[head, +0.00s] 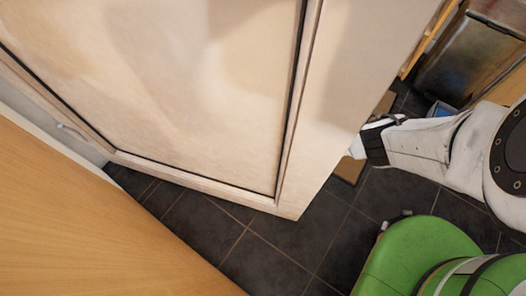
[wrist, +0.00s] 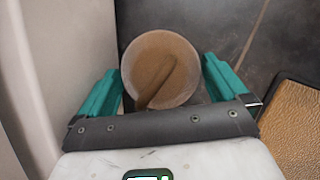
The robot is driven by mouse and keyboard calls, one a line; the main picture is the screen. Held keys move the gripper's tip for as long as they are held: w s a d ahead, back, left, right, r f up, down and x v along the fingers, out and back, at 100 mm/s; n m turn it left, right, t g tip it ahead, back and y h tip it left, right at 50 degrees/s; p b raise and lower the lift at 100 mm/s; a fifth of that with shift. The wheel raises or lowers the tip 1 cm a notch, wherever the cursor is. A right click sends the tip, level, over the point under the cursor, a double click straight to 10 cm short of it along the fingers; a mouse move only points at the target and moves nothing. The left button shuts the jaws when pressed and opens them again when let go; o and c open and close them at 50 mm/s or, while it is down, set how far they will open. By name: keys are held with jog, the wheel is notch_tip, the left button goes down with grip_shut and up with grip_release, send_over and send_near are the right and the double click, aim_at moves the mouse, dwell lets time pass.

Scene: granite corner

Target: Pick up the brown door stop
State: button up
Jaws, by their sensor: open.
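In the wrist view a round brown object with a paler rim and a brown bar across its top, which looks like the door stop (wrist: 155,65), lies on the dark floor. My gripper (wrist: 161,75) is open, with one teal finger on each side of the door stop in the picture. I cannot tell how far above it the fingers are. Nothing is held. In the head view my gripper (head: 366,148) is at the right, beside the corner of a pale cabinet-like panel. I cannot make out the door stop in the head view.
The pale panel (head: 165,90) stands close on the gripper's left, and a pale wall face (wrist: 60,60) fills the wrist view's left. A brown mat (wrist: 297,125) lies at right. Dark tiled floor (head: 250,235) is open in front. A metallic bin-like object (head: 462,58) stands at upper right.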

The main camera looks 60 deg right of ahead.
jog(key=shift+w+f, duration=0.1)
jog(key=shift+f, duration=0.25)
jog(key=shift+r, duration=0.1)
jog(key=shift+c, duration=0.3)
jog(key=c, duration=1.5)
